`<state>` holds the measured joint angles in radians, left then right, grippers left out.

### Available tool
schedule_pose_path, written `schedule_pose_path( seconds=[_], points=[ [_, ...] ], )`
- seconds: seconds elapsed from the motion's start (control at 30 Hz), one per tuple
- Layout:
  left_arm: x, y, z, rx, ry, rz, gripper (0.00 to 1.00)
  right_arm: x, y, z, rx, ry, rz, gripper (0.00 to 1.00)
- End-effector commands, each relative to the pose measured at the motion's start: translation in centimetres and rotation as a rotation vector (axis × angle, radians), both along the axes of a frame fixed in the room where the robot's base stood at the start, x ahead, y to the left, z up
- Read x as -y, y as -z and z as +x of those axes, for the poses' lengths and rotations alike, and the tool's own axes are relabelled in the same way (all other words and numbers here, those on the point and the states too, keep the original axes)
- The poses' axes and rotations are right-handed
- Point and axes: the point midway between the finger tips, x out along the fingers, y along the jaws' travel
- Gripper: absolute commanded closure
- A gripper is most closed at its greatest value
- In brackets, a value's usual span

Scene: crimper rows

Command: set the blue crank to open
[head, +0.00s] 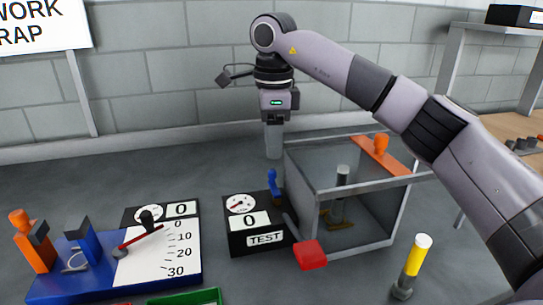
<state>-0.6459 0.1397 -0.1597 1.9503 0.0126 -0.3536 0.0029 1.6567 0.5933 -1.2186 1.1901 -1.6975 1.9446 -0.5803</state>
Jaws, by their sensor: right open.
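The blue crank (273,184) stands roughly upright at the right edge of the black TEST box (238,243), beside the clear chamber. The box has a white dial and a display reading 0. My right gripper (274,145) points down above and behind the crank, apart from it. It is open, and nothing shows between its fingers, which are seen nearly edge-on. My left gripper is not in view.
A red-ended lever (310,254) juts out in front. A blue-based scale device (70,275) is at left, a green tray (185,299) in front.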

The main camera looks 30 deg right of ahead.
Motion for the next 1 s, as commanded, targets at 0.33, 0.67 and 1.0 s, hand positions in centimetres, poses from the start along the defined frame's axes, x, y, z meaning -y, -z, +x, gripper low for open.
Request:
schedule_pose_path(
  seconds=[0.33, 0.67, 1.0],
  points=[
    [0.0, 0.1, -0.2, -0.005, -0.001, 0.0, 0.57, 0.0, 3.1, 0.0, -0.004, -0.001, 0.001, 0.56],
    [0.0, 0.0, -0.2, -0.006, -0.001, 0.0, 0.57, 0.1, 6.9, 0.2, -0.001, -0.001, 0.0, 0.56],
    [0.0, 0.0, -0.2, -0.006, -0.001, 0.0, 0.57, 0.1, 7.1, 0.2, 0.0, -0.001, 0.001, 0.69]
  ],
)
